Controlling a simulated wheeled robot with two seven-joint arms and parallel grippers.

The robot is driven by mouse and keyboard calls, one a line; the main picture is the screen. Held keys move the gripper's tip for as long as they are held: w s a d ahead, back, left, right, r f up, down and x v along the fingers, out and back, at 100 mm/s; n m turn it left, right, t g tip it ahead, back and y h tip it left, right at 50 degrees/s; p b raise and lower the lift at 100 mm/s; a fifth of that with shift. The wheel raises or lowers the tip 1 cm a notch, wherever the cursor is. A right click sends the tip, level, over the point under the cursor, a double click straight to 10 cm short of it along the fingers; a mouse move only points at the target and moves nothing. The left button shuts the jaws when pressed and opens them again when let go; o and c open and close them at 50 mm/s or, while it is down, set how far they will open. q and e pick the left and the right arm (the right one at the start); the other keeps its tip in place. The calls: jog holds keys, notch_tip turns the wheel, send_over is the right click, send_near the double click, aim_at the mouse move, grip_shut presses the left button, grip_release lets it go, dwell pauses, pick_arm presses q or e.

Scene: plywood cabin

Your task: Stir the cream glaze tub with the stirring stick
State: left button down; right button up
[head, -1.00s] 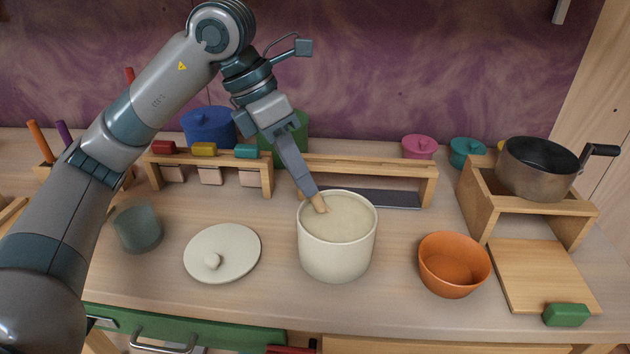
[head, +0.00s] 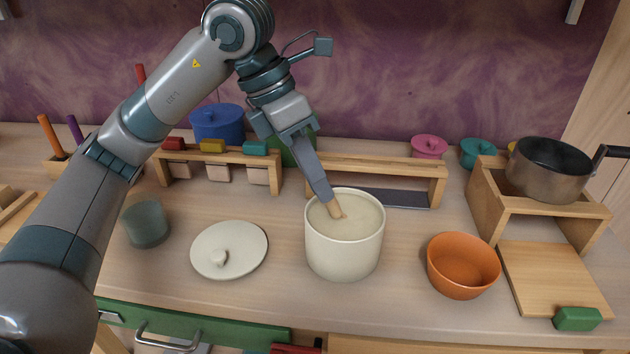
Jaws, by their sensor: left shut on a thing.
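The cream tub (head: 343,253) stands upright and uncovered on the counter, filled with pale cream glaze (head: 358,220). My left gripper (head: 328,194) reaches down over the tub's back left rim and is shut on the stirring stick (head: 336,209). Only a short tan piece of the stick shows below the fingers, tilted, with its lower end in the glaze. A cream lid (head: 245,246) with a round knob lies on the counter to the left of the tub. My right gripper is not in view.
An orange bowl (head: 462,264) stands right of the tub. A grey-green cup (head: 146,224) is left of the lid. A low wooden rack (head: 390,168) runs behind the tub. A dark pot (head: 548,170) sits on a wooden stand (head: 500,213) at the right.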

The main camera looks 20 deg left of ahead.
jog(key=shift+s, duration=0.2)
pick_arm(q)
jog(key=shift+r+p, duration=0.65)
jog(key=shift+r, duration=0.3)
jog(key=shift+r+p, duration=1.05)
jog(key=shift+r, duration=0.6)
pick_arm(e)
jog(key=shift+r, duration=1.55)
pick_arm(q)
jog(key=shift+r+p, duration=1.6)
jog(key=shift+r, duration=0.9)
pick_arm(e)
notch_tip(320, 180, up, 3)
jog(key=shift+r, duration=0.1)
pick_arm(q)
jog(key=shift+f, duration=0.1)
